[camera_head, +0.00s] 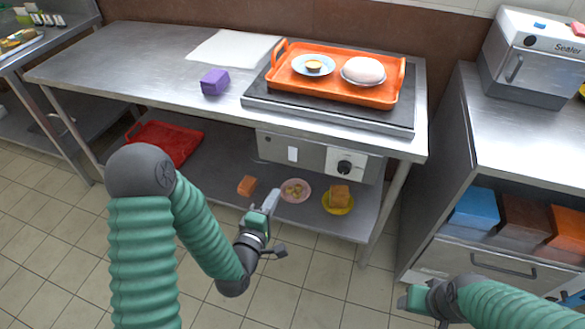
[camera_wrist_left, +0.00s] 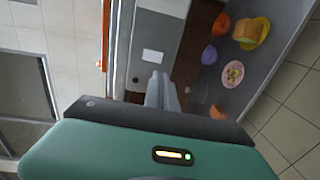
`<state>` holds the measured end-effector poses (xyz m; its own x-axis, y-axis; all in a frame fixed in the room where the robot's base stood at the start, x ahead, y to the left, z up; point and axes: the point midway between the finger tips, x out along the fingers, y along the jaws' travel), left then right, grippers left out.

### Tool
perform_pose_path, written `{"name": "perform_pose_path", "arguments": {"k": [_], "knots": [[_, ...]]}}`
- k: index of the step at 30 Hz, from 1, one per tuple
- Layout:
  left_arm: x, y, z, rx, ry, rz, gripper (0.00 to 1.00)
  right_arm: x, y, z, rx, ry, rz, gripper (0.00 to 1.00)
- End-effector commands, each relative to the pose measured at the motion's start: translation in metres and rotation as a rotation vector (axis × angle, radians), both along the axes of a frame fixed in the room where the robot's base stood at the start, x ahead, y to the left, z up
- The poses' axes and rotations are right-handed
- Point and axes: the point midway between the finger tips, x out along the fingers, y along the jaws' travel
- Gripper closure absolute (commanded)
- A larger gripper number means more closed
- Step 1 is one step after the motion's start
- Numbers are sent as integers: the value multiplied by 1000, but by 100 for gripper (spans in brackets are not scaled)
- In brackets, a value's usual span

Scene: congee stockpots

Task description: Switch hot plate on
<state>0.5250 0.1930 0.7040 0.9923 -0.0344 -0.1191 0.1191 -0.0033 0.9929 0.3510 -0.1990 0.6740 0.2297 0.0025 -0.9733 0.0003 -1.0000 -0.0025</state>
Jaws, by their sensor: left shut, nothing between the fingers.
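The hot plate (camera_head: 262,98) has a flat dark top on the steel table and carries an orange tray. Its grey front panel (camera_head: 318,158) hangs below the table edge, with a white switch plate (camera_head: 292,153) at the left and a black knob (camera_head: 344,167) on a white plate at the right. A white plate (camera_wrist_left: 152,56) also shows on a grey panel in the left wrist view. My left gripper (camera_head: 272,200) is shut and empty, below and in front of the panel, apart from it. My right gripper (camera_head: 415,298) is low at the right; its fingers are unclear.
The orange tray (camera_head: 290,88) holds a small bowl (camera_head: 313,70) and a bowl with a pale mound (camera_head: 362,72). A purple block (camera_head: 214,82) stands left of it. The lower shelf (camera_head: 225,160) holds a red tray and food dishes. A cabinet (camera_head: 480,150) stands right.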

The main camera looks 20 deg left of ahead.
Motion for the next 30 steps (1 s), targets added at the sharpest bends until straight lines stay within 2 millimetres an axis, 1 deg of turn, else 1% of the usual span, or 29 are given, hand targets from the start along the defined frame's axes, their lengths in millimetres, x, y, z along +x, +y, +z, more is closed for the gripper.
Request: {"name": "perform_pose_path", "arguments": {"k": [2, 4, 8, 9, 11, 18, 21, 25, 30], "knots": [[2, 0, -2, 2, 0, 0, 100, 0, 0, -3, 0, 0, 0, 42], [7, 0, -6, 3, -2, 0, 100, 0, 0, -12, 0, 0, 0, 42], [26, 0, -12, 5, -6, 0, 100, 0, 0, -38, 0, 0, 0, 42], [34, 0, -8, 3, -3, 1, 100, 0, 0, -35, 0, 2, 0, 42], [48, -1, -9, 3, -2, 1, 100, 0, 0, -36, 0, 1, 0, 42], [100, -3, -16, 2, -1, 1, 100, 0, 0, -50, 0, 0, 0, 42], [118, -4, -18, 3, -1, 0, 100, 0, 0, -57, 0, 0, 0, 42], [133, -4, -19, 3, 1, 1, 100, 0, 0, -62, 0, 0, 0, 42], [140, -4, -18, 3, 2, 1, 100, 0, 0, -62, 0, 1, 0, 42]]}}
